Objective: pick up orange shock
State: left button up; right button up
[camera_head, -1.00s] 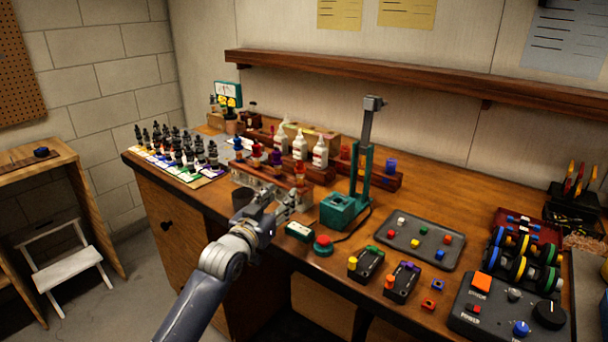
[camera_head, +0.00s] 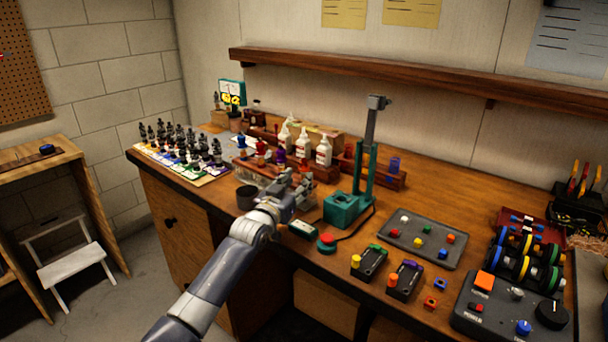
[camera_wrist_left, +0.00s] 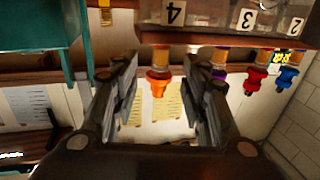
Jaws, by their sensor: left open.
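The orange shock (camera_wrist_left: 158,83) hangs upside down in the left wrist view, between the two fingers of my left gripper (camera_head: 298,186). The fingers are open, one on each side of it, with gaps still visible. It sits at the slot marked 4 of the shock rack (camera_wrist_left: 222,41). My right gripper is not in view.
The teal stand (camera_head: 344,209) is close to the right of my gripper. A dark cup (camera_head: 246,198) is to the left. White bottles (camera_head: 323,151) stand behind the rack. A red button (camera_head: 326,243) and a grey tray (camera_head: 422,242) lie to the right.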

pick_arm(q)
jog(key=shift+x, duration=1.35)
jog(key=shift+c, duration=0.2)
jog(key=c, duration=0.9)
jog(key=shift+o, duration=0.2)
notch_tip(320, 180, up, 18)
jog(key=p, duration=0.5)
